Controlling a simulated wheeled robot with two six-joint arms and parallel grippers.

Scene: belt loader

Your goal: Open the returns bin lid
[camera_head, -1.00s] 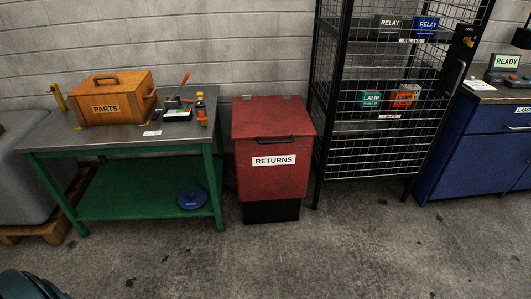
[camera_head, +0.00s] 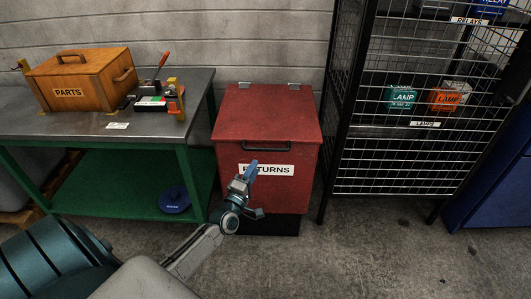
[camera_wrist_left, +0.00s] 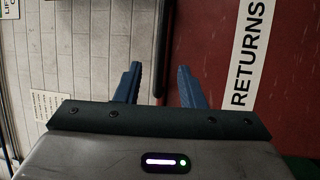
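The red returns bin (camera_head: 300,190) stands between the green table and the wire cage. Its sloped lid (camera_head: 268,122) is shut, with a dark bar handle (camera_head: 282,149) along the front edge. My left gripper (camera_head: 251,172) is in front of the bin, just below the handle, and covers part of the RETURNS label (camera_head: 280,169). In the left wrist view its two blue fingers (camera_wrist_left: 159,72) are apart with nothing gripped. The handle (camera_wrist_left: 162,40) shows in line with the gap between them; its distance from the fingertips is hard to tell. My right gripper is out of view.
The green table (camera_head: 110,135) on the left carries a wooden PARTS box (camera_head: 84,82) and small tools. The black wire cage (camera_head: 420,150) stands close on the bin's right. Floor in front of the bin is clear.

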